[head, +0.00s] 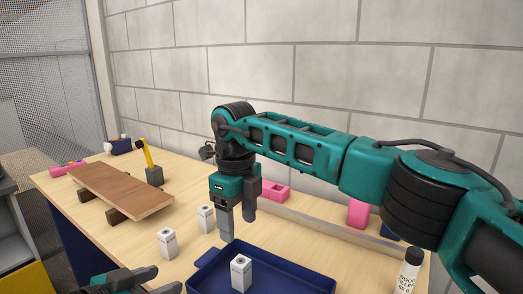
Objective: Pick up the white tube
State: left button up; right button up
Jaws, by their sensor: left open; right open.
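The white tube (407,272), with a dark cap and dark lettering, stands upright at the right, near the bottom edge of the head view, right of the blue tray. Its base is cut off or hard to see. My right gripper (238,222) is open and empty, pointing down above the back left of the tray, well to the left of the tube. My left gripper (158,282) is open at the bottom left, partly cut off by the frame, and far from the tube.
The blue tray (300,273) holds a small white box (240,272). Two more white boxes (168,243) (206,219) stand left of it. A wooden board (120,190) rests on dark blocks at the left. Pink blocks (275,190) (358,213) lie towards the back, near the wall.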

aim_at(414, 257)
jog(key=k+l, duration=0.3)
jog(key=k, duration=0.15)
jog(key=k+l, duration=0.3)
jog(key=k, duration=0.15)
